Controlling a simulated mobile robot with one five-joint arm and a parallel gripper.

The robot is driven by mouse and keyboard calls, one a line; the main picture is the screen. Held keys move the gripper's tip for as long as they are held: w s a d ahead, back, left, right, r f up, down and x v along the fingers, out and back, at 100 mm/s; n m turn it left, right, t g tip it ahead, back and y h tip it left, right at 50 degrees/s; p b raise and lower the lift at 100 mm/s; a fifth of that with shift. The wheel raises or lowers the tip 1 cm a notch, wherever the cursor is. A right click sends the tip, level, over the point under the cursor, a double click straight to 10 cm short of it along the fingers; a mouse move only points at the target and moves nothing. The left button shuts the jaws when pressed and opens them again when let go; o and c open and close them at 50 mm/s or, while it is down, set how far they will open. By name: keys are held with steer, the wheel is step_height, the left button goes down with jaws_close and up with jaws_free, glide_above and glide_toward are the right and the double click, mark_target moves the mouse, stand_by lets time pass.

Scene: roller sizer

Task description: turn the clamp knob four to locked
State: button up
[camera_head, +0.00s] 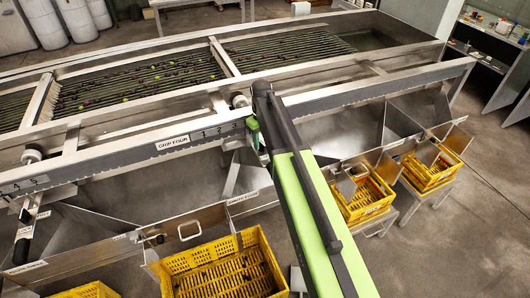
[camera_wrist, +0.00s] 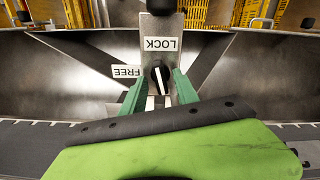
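The clamp knob (camera_wrist: 160,78) is a small black knob with a white stripe, on a grey metal plate in the wrist view. The stripe runs roughly up and down, slightly tilted. A LOCK label (camera_wrist: 161,44), shown upside down, is above it, and a FREE label (camera_wrist: 126,71) is at its left. My gripper (camera_wrist: 160,84) has one green finger on each side of the knob, with visible gaps, so it looks open around it. In the head view my arm hides the knob; a green finger of my gripper (camera_head: 253,130) shows at the machine's front rail.
The front rail (camera_head: 110,155) carries a GRIP FOUR label (camera_head: 172,143) and a number scale. Steel chutes slope below it. Yellow crates (camera_head: 222,270) stand below, left and right of my arm. A roller bed (camera_head: 140,80) with small dark and green fruit lies behind the rail.

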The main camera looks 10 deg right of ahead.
steer(key=shift+f, duration=0.6)
steer(key=shift+r, duration=0.15)
jaws_close()
